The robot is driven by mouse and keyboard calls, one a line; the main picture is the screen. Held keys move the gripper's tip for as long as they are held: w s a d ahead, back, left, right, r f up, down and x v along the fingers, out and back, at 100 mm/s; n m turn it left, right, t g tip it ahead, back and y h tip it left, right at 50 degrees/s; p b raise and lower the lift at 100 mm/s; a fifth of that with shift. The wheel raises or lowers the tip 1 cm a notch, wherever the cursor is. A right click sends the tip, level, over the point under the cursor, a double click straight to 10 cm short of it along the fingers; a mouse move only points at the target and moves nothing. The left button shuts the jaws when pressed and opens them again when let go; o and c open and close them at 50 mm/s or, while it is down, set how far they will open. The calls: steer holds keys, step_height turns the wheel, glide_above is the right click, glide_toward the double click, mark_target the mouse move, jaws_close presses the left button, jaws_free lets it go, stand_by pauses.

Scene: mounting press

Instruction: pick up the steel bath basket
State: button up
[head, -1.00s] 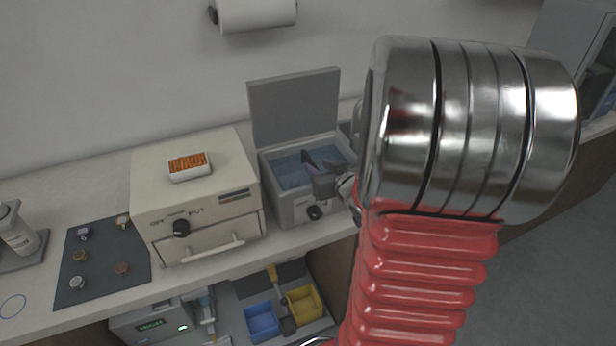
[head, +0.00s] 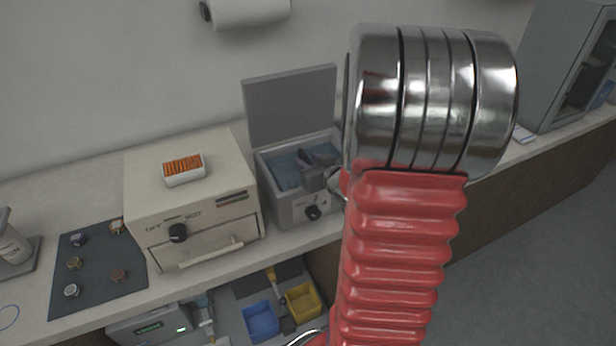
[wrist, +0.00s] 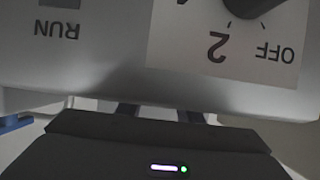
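The steel bath (head: 288,210) is a grey box with its lid (head: 291,105) raised, on the counter beside the oven. Bluish water (head: 285,172) shows inside. I cannot clearly make out the basket; my gripper covers part of the opening. My gripper (head: 305,160) is over the bath, pointing toward its inside. In the wrist view its two fingers (wrist: 158,113) stand apart, with their tips hidden behind the bath's rim. The bath's front panel (wrist: 190,60), marked RUN, 2 and OFF, appears upside down close to the camera.
A cream oven (head: 190,200) with an orange-filled tray (head: 184,168) on top stands left of the bath. A dark mat (head: 75,270) holds several small round pieces. Blue (head: 261,320) and yellow (head: 303,301) bins are below the counter front.

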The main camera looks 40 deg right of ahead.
steer(key=shift+c, duration=0.5)
jaws_close()
